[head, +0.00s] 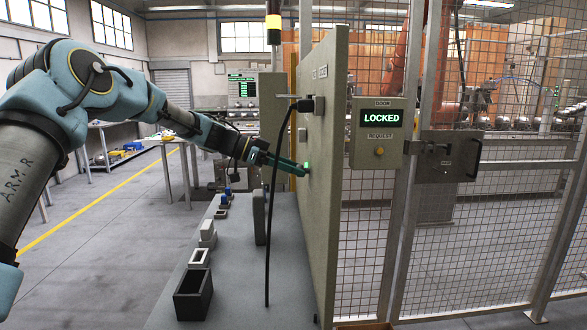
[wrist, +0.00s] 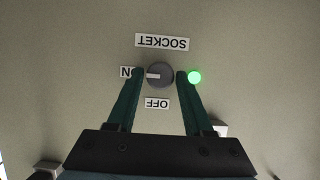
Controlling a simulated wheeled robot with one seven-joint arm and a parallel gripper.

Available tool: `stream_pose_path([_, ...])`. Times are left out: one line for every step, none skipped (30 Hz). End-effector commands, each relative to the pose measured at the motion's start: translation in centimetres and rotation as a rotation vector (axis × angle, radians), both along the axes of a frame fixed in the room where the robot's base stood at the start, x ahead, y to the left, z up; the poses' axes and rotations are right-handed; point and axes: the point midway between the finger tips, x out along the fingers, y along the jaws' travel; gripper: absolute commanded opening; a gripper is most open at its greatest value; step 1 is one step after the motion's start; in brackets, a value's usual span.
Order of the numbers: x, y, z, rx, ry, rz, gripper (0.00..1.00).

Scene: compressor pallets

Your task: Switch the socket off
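The round grey socket knob (wrist: 160,75) sits on the beige panel in the wrist view, its white pointer line toward the ON label (wrist: 129,72). The OFF label (wrist: 157,103) is beneath it in the picture and the upside-down SOCKET label (wrist: 162,42) above. A green lamp (wrist: 195,77) is lit beside the knob; its glow also shows in the head view (head: 307,165). My gripper (head: 302,171) reaches the panel. In the wrist view its green fingers are open, one on each side of the knob, with small gaps visible. The knob is hidden in the head view.
A black plug (head: 304,104) is in the panel above my gripper, and its cable (head: 270,210) hangs in front of the panel. A grey bench (head: 235,285) below holds small boxes. A door box reading LOCKED (head: 379,120) is on the mesh fence at right.

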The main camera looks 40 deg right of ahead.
Motion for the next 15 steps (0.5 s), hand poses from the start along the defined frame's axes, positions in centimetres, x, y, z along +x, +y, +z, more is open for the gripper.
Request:
stream_pose_path([0.02,0.01,0.02,0.0,0.0,0.0,0.44])
stream_pose_path([0.01,0.01,0.02,0.0,0.0,0.0,0.41])
stream_pose_path([0.01,0.01,0.02,0.0,0.0,0.0,0.37])
stream_pose_path([0.02,0.01,0.02,0.0,0.0,0.0,0.33])
stream_pose_path([0.02,0.01,0.02,0.0,0.0,0.0,0.3])
stream_pose_path([0.02,0.01,0.02,0.0,0.0,0.0,0.25])
stream_pose_path([0.02,0.01,0.02,0.0,0.0,0.0,0.22])
stream_pose_path([0.02,0.01,0.02,0.0,0.0,0.0,0.19])
stream_pose_path([0.02,0.01,0.02,0.0,0.0,0.0,0.14])
stream_pose_path([0.02,0.01,0.02,0.0,0.0,0.0,0.11])
stream_pose_path([0.02,0.01,0.02,0.0,0.0,0.0,0.07])
stream_pose_path([0.03,0.02,0.02,0.0,0.0,0.0,0.03])
stream_pose_path([0.03,0.02,0.02,0.0,0.0,0.0,0.0])
stream_pose_path([0.03,0.02,0.02,0.0,0.0,0.0,0.0])
stream_pose_path([0.03,0.02,0.02,0.0,0.0,0.0,0.0])
